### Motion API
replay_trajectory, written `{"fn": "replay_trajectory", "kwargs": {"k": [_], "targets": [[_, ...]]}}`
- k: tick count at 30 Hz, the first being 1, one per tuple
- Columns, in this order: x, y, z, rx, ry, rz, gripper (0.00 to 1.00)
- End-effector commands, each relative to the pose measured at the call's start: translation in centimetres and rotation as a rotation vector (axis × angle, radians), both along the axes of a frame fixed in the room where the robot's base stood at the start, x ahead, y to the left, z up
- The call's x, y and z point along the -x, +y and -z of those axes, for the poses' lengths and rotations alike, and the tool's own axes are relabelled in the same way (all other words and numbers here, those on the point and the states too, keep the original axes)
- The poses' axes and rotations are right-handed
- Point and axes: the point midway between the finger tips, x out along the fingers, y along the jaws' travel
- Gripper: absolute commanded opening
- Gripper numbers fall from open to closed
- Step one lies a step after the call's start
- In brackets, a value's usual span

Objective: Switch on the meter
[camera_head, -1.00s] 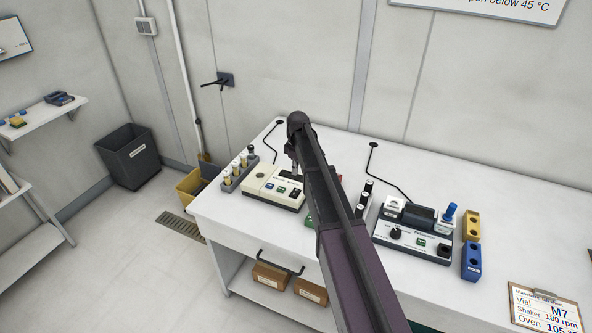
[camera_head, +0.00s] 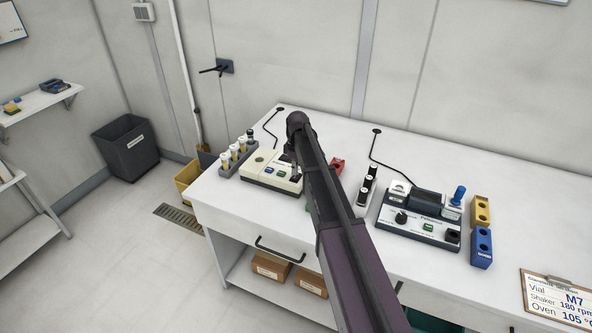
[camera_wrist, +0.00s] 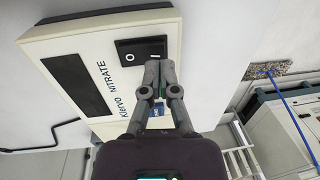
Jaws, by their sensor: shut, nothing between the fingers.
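The meter is a cream box (camera_head: 258,177) near the left end of the bench. In the wrist view the meter (camera_wrist: 103,42) carries the words "Klervo NITRATE", a dark display (camera_wrist: 77,84) and a black rocker switch (camera_wrist: 141,48) marked O and I. My gripper (camera_wrist: 160,88) is shut and empty. Its fingertips overlap the lower edge of the switch in the wrist view, near the I end; I cannot tell whether they touch it. In the head view my arm hides the meter's right part and the switch.
A rack of vials (camera_head: 236,164) stands just left of the meter. The bench's back strip is mostly clear.

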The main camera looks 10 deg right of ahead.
Motion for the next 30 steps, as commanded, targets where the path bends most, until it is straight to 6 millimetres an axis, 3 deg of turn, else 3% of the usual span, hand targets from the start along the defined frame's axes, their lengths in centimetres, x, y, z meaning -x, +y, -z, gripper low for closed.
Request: {"fn": "replay_trajectory", "kwargs": {"k": [7, 23, 30], "targets": [[0.1, 0.1, 1.4, 0.000, 0.000, 0.000, 0.00], [0.2, 0.1, 1.6, 0.000, 0.000, 0.000, 0.00], [0.3, -0.9, 1.9, 0.013, -0.019, 0.014, 0.00]]}}
